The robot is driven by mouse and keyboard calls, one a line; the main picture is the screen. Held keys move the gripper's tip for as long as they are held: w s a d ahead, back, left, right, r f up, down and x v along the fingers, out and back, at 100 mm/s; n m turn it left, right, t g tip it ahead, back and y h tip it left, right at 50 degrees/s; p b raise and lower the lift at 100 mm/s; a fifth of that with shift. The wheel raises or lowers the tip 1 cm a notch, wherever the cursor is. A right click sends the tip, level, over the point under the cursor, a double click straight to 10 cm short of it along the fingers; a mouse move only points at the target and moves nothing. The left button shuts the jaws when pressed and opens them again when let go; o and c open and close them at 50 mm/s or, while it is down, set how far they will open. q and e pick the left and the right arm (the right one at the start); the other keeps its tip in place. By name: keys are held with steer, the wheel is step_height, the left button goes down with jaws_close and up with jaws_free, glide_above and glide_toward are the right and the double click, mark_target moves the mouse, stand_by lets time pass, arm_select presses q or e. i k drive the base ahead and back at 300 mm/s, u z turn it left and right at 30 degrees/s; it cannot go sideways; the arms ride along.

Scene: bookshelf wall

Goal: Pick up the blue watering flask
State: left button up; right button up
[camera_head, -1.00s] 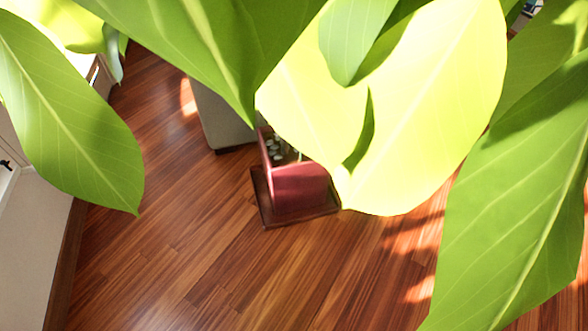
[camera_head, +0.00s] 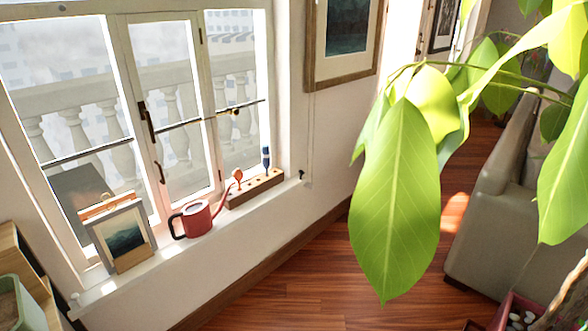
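A small, slim dark-blue upright object (camera_head: 266,161) stands at the right end of a wooden holder (camera_head: 255,189) on the windowsill. It may be the blue watering flask, but it is too small to tell its exact shape. Neither of my grippers is in view.
The white windowsill (camera_head: 168,255) runs under the closed windows. A framed picture (camera_head: 121,236) leans at its left. Large green leaves (camera_head: 396,200) hang in front at the right. A grey sofa (camera_head: 490,235) and red planter (camera_head: 508,312) stand right. Wooden floor (camera_head: 310,275) is open between.

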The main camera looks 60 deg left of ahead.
mark_target(266, 148)
steer(key=u, duration=1.9)
